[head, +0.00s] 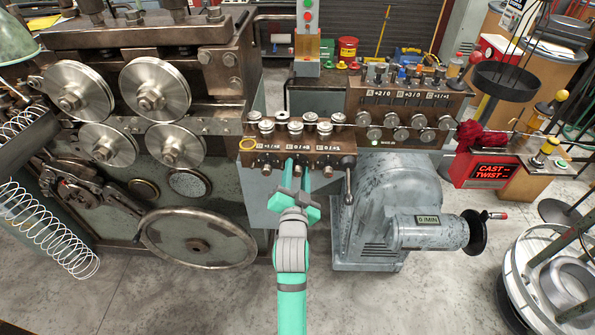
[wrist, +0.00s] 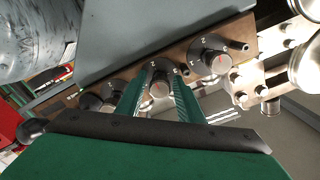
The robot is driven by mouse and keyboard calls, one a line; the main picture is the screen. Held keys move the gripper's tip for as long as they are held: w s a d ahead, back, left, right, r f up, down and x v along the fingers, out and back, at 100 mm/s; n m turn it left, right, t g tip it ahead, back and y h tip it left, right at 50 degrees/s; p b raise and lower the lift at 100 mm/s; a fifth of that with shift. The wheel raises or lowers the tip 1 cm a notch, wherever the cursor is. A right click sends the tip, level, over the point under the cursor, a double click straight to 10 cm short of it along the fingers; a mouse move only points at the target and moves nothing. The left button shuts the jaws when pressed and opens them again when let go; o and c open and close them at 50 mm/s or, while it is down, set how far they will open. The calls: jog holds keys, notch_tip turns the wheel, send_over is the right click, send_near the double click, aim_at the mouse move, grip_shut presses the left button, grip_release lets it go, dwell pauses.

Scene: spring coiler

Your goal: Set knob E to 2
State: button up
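The front control panel (head: 250,158) carries a row of knobs under small printed labels. The label letters are too small to read, so I cannot tell by name which knob is E. My gripper (head: 297,165) reaches up to the middle of the lower knob row, and its teal fingers hide part of it. In the wrist view a round knob (wrist: 160,89) sits between the two fingers of my gripper (wrist: 163,72). The fingers stand apart on either side of it, with a narrow gap visible. Its setting cannot be read.
A ball-ended lever (head: 347,172) hangs at the panel's right. A grey motor housing (head: 380,205) stands right of my arm, and a large handwheel (head: 198,240) left.

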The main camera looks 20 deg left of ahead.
jog(key=shift+o, duration=0.3)
jog(key=shift+d+r, duration=0.1)
jog(key=shift+d, duration=0.05)
jog(key=v, duration=1)
jog(key=shift+s, duration=0.35)
jog(key=s+d+f+n+g+h, duration=0.1)
jog(key=s+d+f, duration=0.45)
jog(key=s, duration=0.25)
jog(key=s+d+f+h, duration=0.2)
jog(key=s+d+f, duration=0.2)
jog(key=s+f, duration=0.35)
jog(key=s+d+n+h, duration=0.1)
jog(key=s+d, duration=0.2)
jog(key=s, duration=0.6)
jog(key=s+d+f+n+g+h, duration=0.1)
jog(key=s+d, duration=0.3)
jog(key=s, duration=0.6)
jog(key=shift+s+n, duration=0.25)
jog(key=shift+n, duration=0.05)
jog(key=shift+f, duration=0.1)
